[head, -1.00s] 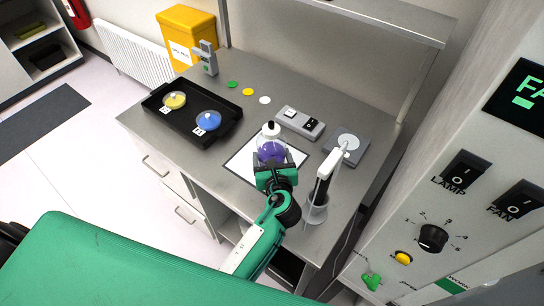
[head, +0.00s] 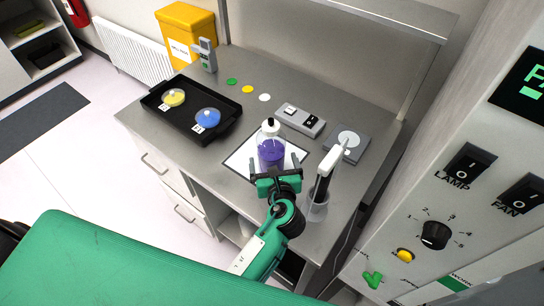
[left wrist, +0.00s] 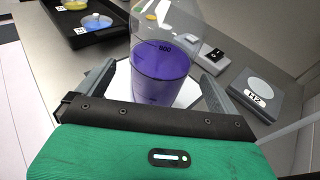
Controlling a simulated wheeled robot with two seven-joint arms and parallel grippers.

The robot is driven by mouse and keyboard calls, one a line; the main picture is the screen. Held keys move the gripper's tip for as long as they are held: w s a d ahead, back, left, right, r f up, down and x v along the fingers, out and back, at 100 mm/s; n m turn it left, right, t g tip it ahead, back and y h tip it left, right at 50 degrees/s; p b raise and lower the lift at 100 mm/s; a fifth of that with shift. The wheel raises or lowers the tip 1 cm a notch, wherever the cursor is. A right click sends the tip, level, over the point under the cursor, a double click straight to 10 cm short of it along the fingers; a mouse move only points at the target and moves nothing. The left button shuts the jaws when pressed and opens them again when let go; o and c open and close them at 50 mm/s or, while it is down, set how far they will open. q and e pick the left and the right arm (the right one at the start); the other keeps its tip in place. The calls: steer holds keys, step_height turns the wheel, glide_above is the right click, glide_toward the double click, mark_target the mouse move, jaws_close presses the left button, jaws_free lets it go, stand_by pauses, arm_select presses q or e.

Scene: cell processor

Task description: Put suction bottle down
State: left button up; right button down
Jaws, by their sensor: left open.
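The suction bottle (head: 271,152) is clear with purple liquid and a black-tipped white top. It stands upright on a white mat (head: 240,163) on the steel bench. In the left wrist view the bottle (left wrist: 160,70) rises between the fingers, with clear gaps at its sides. My left gripper (head: 277,168) is open at the near side of the bottle, its fingers spread around the lower part. It also shows in the left wrist view (left wrist: 155,85). My right gripper is not in view.
A white-and-black pipette (head: 325,175) stands in a clear holder right of my left gripper. A black tray (head: 222,132) with yellow and blue dishes lies to the left. A switch box (head: 299,120) and a grey plate device (head: 345,145) stand behind. A control panel is at far right.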

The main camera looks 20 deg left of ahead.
arm_select(q)
steer(key=b+v, duration=0.1)
steer(key=v, duration=0.7)
steer(key=shift+s+b, duration=0.15)
steer(key=shift+b, duration=0.15)
steer(key=shift+r, duration=0.1)
